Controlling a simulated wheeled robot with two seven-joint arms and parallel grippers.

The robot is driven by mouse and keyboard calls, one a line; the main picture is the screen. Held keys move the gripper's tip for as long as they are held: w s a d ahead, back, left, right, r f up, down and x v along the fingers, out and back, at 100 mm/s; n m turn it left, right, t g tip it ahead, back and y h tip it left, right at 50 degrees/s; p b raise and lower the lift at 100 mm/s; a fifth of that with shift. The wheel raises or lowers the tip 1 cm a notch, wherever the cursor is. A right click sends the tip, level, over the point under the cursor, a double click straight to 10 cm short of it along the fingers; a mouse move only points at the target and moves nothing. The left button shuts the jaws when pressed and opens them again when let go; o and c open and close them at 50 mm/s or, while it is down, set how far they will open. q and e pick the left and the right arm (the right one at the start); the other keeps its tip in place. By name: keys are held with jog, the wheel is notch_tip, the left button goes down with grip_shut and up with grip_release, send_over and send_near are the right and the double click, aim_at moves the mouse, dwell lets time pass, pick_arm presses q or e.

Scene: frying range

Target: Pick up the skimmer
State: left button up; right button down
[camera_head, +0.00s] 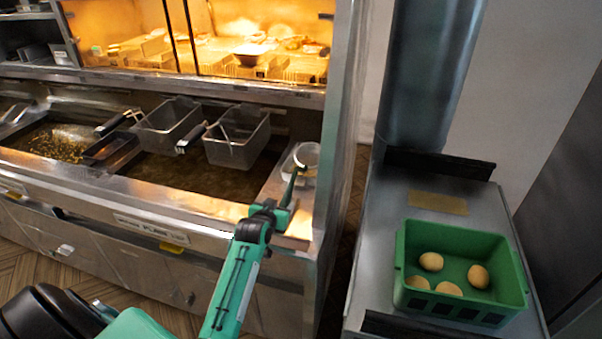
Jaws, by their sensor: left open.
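The skimmer (306,155) appears as a pale round head in a small clear tray at the right end of the fryer top. Its handle cannot be made out. My left gripper (294,181) is just in front of the tray, with a dark finger pointing up and away toward it. The gripper is open and holds nothing that I can see. Its finger overlaps the tray's near side in this view, so I cannot tell whether they touch. My right gripper is out of view.
Two metal fryer baskets (236,139) with dark handles sit over the oil vat to the left. A lit warming shelf (200,55) is above. A steel post bounds the fryer's right end. A green crate (462,246) with several tan round items stands on a grey cart (375,240).

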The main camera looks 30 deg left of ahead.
aim_at(284, 202)
pick_arm(q)
jog(key=x, duration=0.1)
jog(key=p+x, duration=0.1)
jog(key=x, duration=0.1)
jog(key=shift+w+d+f+p, duration=0.1)
jog(key=shift+w+d+p, duration=0.1)
jog(key=shift+w+p, duration=0.2)
jog(key=shift+w+a+f, duration=0.15)
jog(key=shift+w+f, duration=0.25)
jog(key=shift+w, duration=0.2)
grip_shut()
